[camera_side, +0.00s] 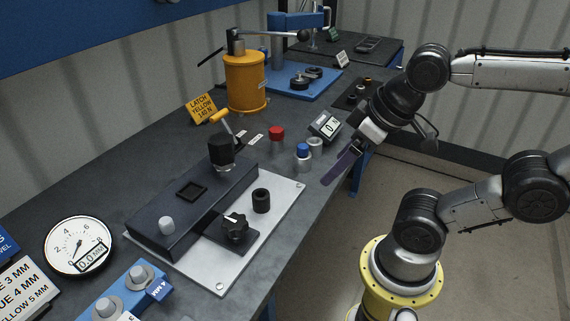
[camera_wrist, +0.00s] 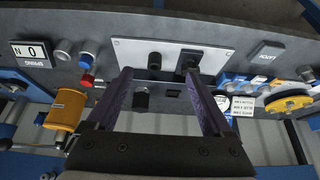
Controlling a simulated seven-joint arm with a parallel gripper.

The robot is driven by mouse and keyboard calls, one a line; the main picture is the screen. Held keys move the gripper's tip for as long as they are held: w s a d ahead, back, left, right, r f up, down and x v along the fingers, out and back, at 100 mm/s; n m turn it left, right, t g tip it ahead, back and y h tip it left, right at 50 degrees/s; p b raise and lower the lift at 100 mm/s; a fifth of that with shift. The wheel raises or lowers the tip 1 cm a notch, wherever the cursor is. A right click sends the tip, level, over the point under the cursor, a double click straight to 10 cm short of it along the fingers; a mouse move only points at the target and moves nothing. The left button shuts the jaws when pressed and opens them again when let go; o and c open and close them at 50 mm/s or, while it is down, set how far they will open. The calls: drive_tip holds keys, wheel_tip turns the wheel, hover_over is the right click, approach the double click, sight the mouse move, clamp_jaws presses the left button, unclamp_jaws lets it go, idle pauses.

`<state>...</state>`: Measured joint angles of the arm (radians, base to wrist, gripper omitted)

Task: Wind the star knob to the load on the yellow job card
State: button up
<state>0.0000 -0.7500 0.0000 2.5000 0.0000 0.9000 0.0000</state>
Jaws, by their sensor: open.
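The yellow job card (camera_side: 202,108) reads "LATCH YELLOW 180 N" and stands at the back of the bench in the side view. The black star knob (camera_side: 235,229) sits on a dark square block on the light fixture plate (camera_side: 200,277). In the wrist view the star knob (camera_wrist: 189,62) shows beyond the right fingertip. A small display (camera_side: 325,126) shows 0; in the wrist view this display (camera_wrist: 30,53) reads "0 N SPRING". My gripper (camera_side: 342,168) is open and empty, above and right of the plate; its purple fingers (camera_wrist: 157,80) spread apart in the wrist view.
A black post (camera_side: 261,201) stands on the plate near the knob. Red-capped (camera_side: 277,134) and blue-capped (camera_side: 303,151) parts stand near the display. A dial gauge (camera_side: 78,246) lies at left.

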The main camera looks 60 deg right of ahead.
idle(0.8)
drive_tip(key=shift+o, duration=1)
wheel_tip(320, 180, up, 3)
drive_tip(key=w+n, duration=0.2)
drive_tip(key=n, duration=0.5)
drive_tip(key=n+g, duration=0.6)
drive_tip(key=n, duration=0.5)
hover_over(234, 221)
wheel_tip(234, 221, down, 4)
wheel_tip(234, 221, down, 14)
drive_tip(key=shift+f, duration=0.1)
